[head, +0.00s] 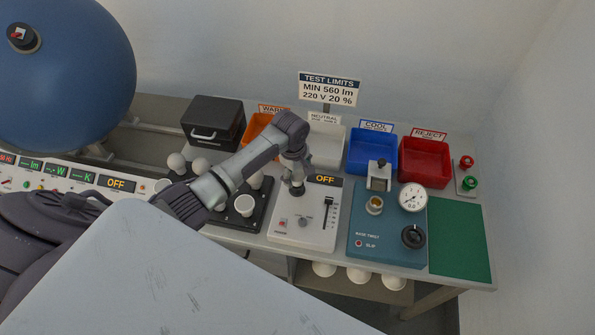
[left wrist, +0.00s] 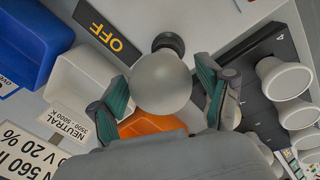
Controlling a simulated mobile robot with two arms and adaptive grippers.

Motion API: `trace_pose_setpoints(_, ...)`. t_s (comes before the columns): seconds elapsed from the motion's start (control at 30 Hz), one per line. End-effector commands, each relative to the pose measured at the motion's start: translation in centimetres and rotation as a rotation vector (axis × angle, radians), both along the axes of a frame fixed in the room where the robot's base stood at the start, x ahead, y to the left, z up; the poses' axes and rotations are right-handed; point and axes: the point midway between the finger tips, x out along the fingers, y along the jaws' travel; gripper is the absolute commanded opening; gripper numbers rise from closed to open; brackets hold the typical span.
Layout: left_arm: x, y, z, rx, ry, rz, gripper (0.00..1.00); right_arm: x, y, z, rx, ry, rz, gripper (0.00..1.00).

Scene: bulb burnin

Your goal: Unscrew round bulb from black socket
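The round bulb (left wrist: 162,88) is frosted white and stands in the black socket (left wrist: 168,43) in the left wrist view. In the head view the socket (head: 297,190) is on the white panel, and my gripper hides the bulb. My left gripper (head: 296,163) is directly over the socket, pointing down. In the left wrist view its two teal-padded fingers (left wrist: 163,90) stand on either side of the bulb. They look open, with narrow gaps to the glass. My right gripper is in neither view.
An OFF display (head: 325,180) and a slider are beside the socket. A black rack (head: 262,208) with white bulbs is left of the panel. Orange, white, blue (head: 372,155) and red (head: 425,165) bins line the back. A blue gauge box (head: 375,245) stands right.

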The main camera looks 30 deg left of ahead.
Motion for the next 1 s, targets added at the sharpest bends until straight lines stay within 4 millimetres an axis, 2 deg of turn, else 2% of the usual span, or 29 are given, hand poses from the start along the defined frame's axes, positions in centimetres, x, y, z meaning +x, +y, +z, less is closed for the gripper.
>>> trace_pose_setpoints(0.17,-0.01,-0.01,0.0,0.0,0.001,-0.004,0.77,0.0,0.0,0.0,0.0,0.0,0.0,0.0)
trace_pose_setpoints(0.27,-0.01,0.06,0.0,0.001,0.001,-0.068,0.77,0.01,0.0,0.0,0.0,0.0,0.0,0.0)
trace_pose_setpoints(1.0,-0.01,0.26,-0.1,0.001,0.002,-1.325,0.77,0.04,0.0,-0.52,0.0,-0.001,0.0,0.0)
